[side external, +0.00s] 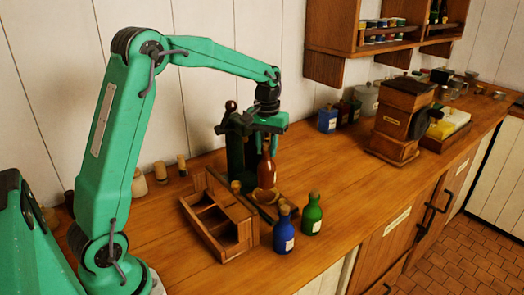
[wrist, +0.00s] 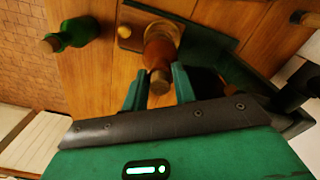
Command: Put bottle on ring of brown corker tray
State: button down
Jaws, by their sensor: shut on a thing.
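A brown bottle (side external: 267,170) with a cork-coloured top stands upright in my gripper (side external: 267,138). My gripper is shut on its upper part, and its fingers lie on either side of the neck in the wrist view (wrist: 160,86). The bottle's body (wrist: 160,52) also shows there. Its base is at or just above a round wooden ring (side external: 263,195) beside a dark green upright device with a lever (side external: 235,150). I cannot tell whether the base touches the ring. Part of the ring is hidden by the bottle.
A wooden compartment box (side external: 210,238) stands to the left. A blue bottle (side external: 284,234) and a green bottle (side external: 312,216) stand close in front. A wooden grinder (side external: 400,115) stands farther right. The counter between the green bottle and grinder is clear.

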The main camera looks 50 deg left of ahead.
aim_at(266, 158)
jog(key=shift+w+a+f, duration=0.1)
jog(key=shift+a+f, duration=0.1)
jog(key=shift+a, duration=0.1)
jog(key=shift+f, duration=0.1)
jog(key=shift+f, duration=2)
jog(key=c, duration=1.1)
grip_release()
notch_tip(266, 158, up, 12)
jog(key=shift+r, duration=0.1)
